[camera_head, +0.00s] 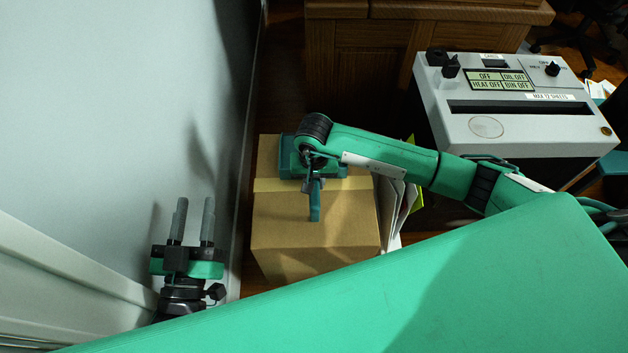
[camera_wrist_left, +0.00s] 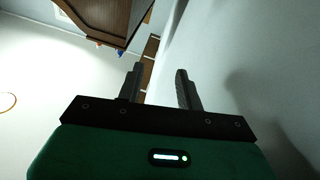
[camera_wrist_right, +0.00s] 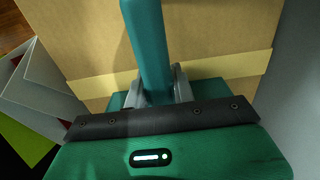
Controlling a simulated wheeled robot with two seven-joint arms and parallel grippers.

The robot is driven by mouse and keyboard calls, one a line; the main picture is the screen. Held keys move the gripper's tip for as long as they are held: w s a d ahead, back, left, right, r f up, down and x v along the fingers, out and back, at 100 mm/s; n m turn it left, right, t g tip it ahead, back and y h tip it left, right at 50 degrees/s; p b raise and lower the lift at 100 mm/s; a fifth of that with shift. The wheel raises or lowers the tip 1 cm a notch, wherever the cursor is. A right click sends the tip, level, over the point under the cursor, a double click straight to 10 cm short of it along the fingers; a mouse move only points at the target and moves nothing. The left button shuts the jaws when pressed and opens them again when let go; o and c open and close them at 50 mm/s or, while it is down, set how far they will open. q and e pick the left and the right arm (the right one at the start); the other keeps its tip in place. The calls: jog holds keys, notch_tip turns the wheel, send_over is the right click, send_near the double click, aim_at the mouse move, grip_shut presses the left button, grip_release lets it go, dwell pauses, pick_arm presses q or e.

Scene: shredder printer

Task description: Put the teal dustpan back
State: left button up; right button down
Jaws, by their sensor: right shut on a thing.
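The teal dustpan (camera_head: 315,203) is at the cardboard box (camera_head: 330,228) in the head view, its handle pointing toward the box's near side. My right gripper (camera_head: 310,182) is over the box, shut on the dustpan's handle. In the right wrist view the teal handle (camera_wrist_right: 148,40) stands between the two fingers of my right gripper (camera_wrist_right: 158,85), with the box top behind it. The head view does not clearly show whether the dustpan touches the box. My left gripper (camera_head: 192,225) is open and empty by the wall; its spread fingers also show in the left wrist view (camera_wrist_left: 160,90).
Papers and folders (camera_head: 393,205) stand right of the box. A grey shredder (camera_head: 520,118) with a label panel stands further right. A wooden cabinet (camera_head: 365,60) is at the back. The pale wall (camera_head: 120,100) runs close along the left.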

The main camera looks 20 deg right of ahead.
jog(key=c, duration=1.2)
grip_release()
pick_arm(q)
jog(key=shift+r, duration=0.15)
pick_arm(e)
jog(key=shift+o, duration=0.2)
jog(key=shift+r, duration=0.1)
notch_tip(320, 180, up, 11)
jog(key=shift+f+p, duration=0.2)
jog(key=shift+p, duration=0.95)
pick_arm(q)
jog(key=s+d+f+g, duration=0.2)
jog(key=s+f+g, duration=0.2)
jog(key=f, duration=0.5)
jog(key=shift+s+f+g+y, duration=0.15)
jog(key=shift+f+g+y, duration=0.2)
jog(key=shift+g, duration=0.75)
pick_arm(e)
jog(key=shift+r, duration=0.75)
jog(key=shift+s+f, duration=0.1)
